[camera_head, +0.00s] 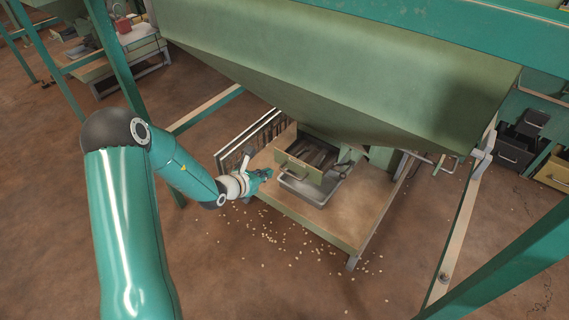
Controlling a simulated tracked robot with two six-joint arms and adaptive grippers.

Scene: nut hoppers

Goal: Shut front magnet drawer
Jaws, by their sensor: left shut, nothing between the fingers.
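The magnet drawer (299,168) is a small green-fronted drawer with a pale handle, under the big green hopper (340,60). It stands pulled out, with dark bars showing inside it. A grey metal tray (309,193) lies below it on the wooden platform (345,215). My left gripper (268,173) is shut and empty. It is just to the left of the drawer front in the picture, near the tray's left edge. I cannot tell whether it touches either one. My right gripper is not in view.
Green frame posts (118,55) stand at left and right, and a pale brace (463,215) slants down at the right. Nuts (290,245) lie scattered on the brown floor before the platform. A bench (115,62) stands at the upper left, and dark bins (515,150) at the right.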

